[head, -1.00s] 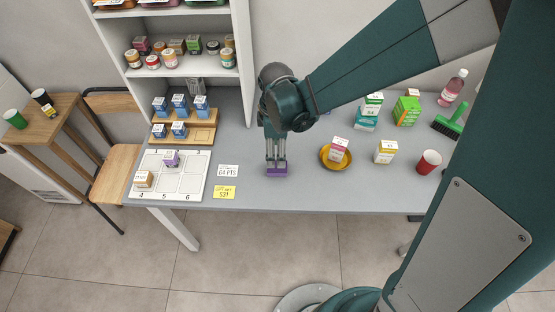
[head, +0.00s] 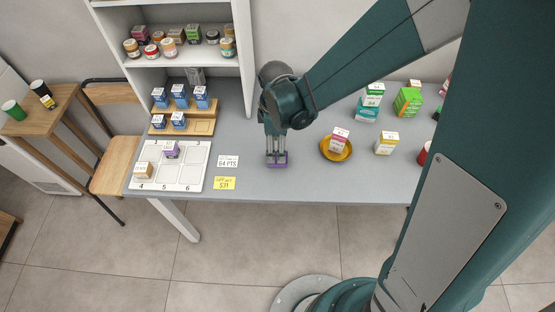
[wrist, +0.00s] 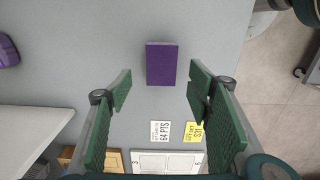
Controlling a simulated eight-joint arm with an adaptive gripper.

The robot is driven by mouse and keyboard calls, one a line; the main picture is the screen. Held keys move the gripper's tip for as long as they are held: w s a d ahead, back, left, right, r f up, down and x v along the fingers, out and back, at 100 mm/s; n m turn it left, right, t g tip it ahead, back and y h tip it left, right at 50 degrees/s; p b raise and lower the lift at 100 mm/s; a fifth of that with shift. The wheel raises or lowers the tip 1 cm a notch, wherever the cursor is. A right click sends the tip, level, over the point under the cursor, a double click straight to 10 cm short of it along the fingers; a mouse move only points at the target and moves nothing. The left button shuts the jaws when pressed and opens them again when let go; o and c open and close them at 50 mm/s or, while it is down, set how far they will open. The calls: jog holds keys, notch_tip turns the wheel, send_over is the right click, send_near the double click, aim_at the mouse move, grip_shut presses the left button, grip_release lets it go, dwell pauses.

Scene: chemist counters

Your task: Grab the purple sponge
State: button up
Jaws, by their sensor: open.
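The purple sponge (head: 277,163) lies on the grey counter near its front edge, in the middle of the head view. In the wrist view the sponge (wrist: 161,64) is a dark purple block. My gripper (head: 276,157) points down over the sponge in the head view, its fingers overlapping it in the picture. In the wrist view my gripper (wrist: 161,84) is open, with green finger pads apart on either side of the sponge's line and clear space beside it. No contact shows.
A white numbered tray (head: 190,180) and two cards, white (head: 228,161) and yellow (head: 225,183), are left of the sponge. A yellow dish (head: 337,156) with a small box (head: 340,138) is to its right. A purple object (wrist: 7,50) shows at the wrist view's left edge.

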jog(key=shift+f, duration=0.15)
jog(key=shift+s+d+f+b, duration=0.15)
jog(key=shift+f+b, duration=0.4)
jog(key=shift+f, duration=1.9)
jog(key=shift+c, duration=0.5)
jog(key=c, duration=0.7)
